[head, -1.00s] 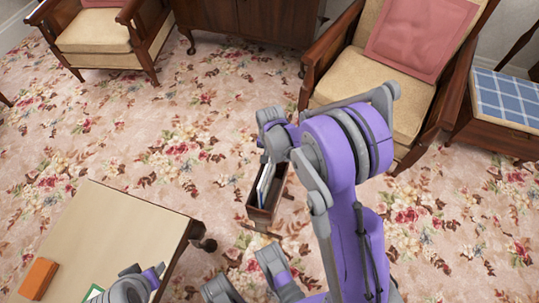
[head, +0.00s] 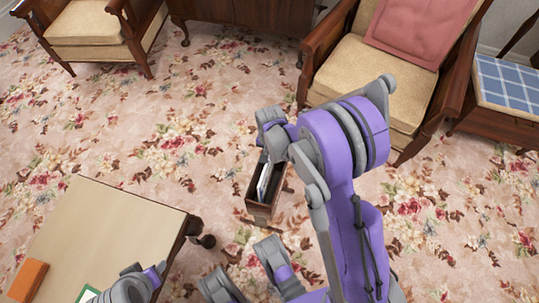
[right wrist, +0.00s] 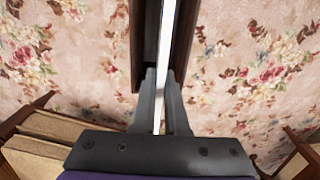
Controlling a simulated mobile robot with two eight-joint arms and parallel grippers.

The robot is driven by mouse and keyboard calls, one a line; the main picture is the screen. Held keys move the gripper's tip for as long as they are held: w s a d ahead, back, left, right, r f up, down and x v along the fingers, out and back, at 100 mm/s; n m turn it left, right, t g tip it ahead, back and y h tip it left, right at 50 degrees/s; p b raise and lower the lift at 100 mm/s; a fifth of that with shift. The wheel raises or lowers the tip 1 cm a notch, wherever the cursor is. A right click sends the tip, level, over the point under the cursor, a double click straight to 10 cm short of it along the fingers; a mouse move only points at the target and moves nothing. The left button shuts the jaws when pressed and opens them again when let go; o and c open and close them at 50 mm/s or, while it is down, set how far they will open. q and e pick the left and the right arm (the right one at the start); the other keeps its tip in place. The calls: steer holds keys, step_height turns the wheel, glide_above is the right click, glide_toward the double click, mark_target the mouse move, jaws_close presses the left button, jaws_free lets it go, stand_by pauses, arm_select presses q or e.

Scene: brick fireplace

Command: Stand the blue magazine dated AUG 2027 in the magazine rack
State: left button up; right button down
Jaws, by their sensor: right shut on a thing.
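The magazine rack (head: 262,211) is a narrow dark wooden box standing on the carpet. Its dark walls (right wrist: 139,50) also show on both sides in the right wrist view. My right gripper (right wrist: 160,92) is shut on a thin magazine, seen edge-on as a pale strip (right wrist: 165,45) running between the rack walls. In the head view the magazine (head: 266,180) is upright at the rack's opening, its lower part hidden by the rack. Its cover and date cannot be read. My right gripper (head: 270,150) is above the rack's far end, its fingers mostly hidden.
A low table (head: 95,235) at the left carries an orange block (head: 27,280) and a green-edged item (head: 88,293). An armchair (head: 385,80) stands behind the rack and a blue-checked seat (head: 508,90) at the right. Patterned carpet around the rack is clear.

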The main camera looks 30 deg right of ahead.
steer(key=c, duration=0.9)
jaws_free()
steer(key=shift+o, duration=0.2)
arm_select(q)
steer(key=r+p, duration=0.3)
steer(key=shift+s+r, duration=0.25)
steer(key=shift+r, duration=0.05)
arm_select(e)
step_height(320, 180, up, 11)
steer(key=shift+f, duration=0.1)
steer(key=s+a+r+n+t, duration=0.2)
steer(key=s+a+r+n, duration=0.25)
steer(key=s, duration=0.55)
steer(key=s+a+r+n+t, duration=0.2)
steer(key=s+a+r+n, duration=0.3)
steer(key=s, duration=0.4)
arm_select(q)
step_height(320, 180, up, 24)
steer(key=w+t+p, duration=0.1)
steer(key=p, duration=2)
steer(key=shift+w+f, duration=0.2)
steer(key=shift+w, duration=0.05)
arm_select(e)
step_height(320, 180, up, 23)
steer(key=w+t, duration=0.1)
steer(key=w, duration=0.1)
steer(key=shift+d, duration=0.35)
